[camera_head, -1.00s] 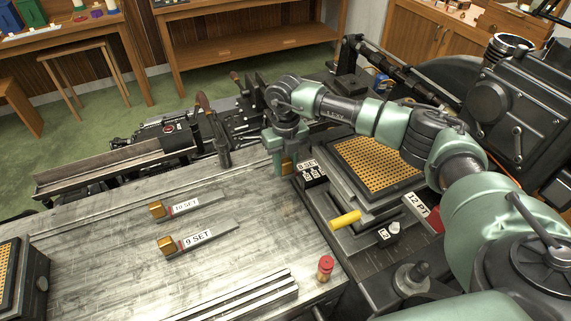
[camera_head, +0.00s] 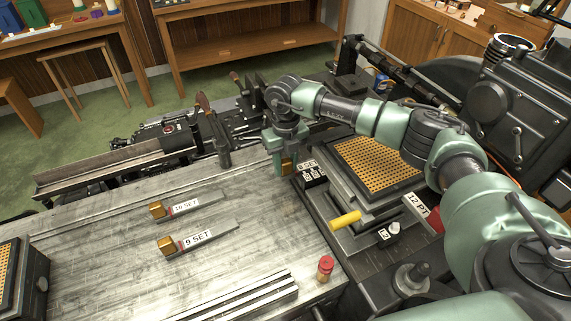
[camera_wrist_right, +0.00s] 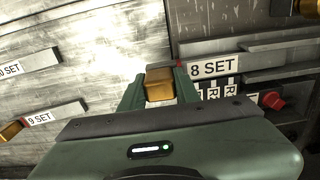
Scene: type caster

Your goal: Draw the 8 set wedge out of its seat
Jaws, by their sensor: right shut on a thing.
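The brass head of the 8 set wedge (camera_wrist_right: 158,86) sits between the two green fingers of my right gripper (camera_wrist_right: 158,92), which is shut on it. Its white "8 SET" label (camera_wrist_right: 213,66) lies just right of the fingers. In the head view, my right gripper (camera_head: 283,166) is at the right edge of the metal table, beside the machine, and the label (camera_head: 307,166) shows next to the brass. The far end of the wedge is hidden, so I cannot tell how deep it sits. My left gripper is not in view.
The 10 set wedge (camera_head: 186,207) and 9 set wedge (camera_head: 197,241) lie on the metal table (camera_head: 100,250), left of my gripper. Small black blocks (camera_head: 312,178), a perforated matrix case (camera_head: 378,165) and a yellow handle (camera_head: 346,219) are close right.

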